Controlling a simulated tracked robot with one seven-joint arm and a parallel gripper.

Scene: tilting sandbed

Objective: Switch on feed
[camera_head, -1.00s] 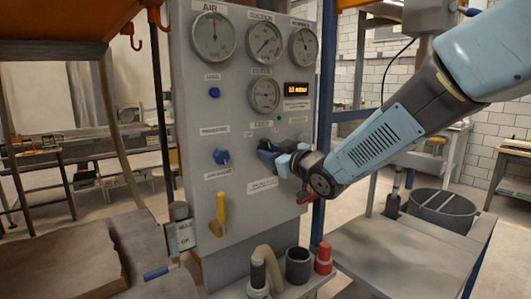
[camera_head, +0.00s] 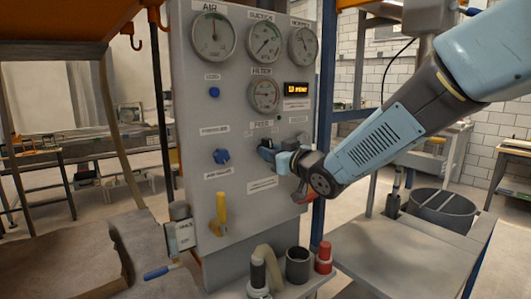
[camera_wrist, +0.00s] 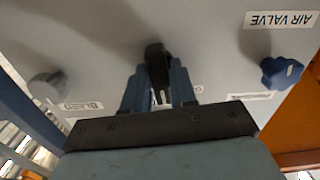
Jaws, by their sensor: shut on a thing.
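The grey control panel (camera_head: 215,120) stands upright with gauges, knobs and labels. A small FEED label (camera_head: 263,124) shows on it just above my gripper (camera_head: 266,149). In the wrist view the panel face (camera_wrist: 110,45) fills most of the background. There, my gripper (camera_wrist: 160,97) is shut on a black switch handle (camera_wrist: 157,56) that sticks out from the panel between the blue fingers. In the head view the gripper hides this handle. Part of the handle's base is also hidden in the wrist view.
A blue air-valve knob (camera_head: 221,156) and a yellow lever (camera_head: 221,209) are left of my gripper. A grey bleed knob (camera_wrist: 47,86) is on the other side. A lit amber display (camera_head: 297,89) is above. A red-capped item (camera_head: 323,257) and a dark cup (camera_head: 299,265) stand below.

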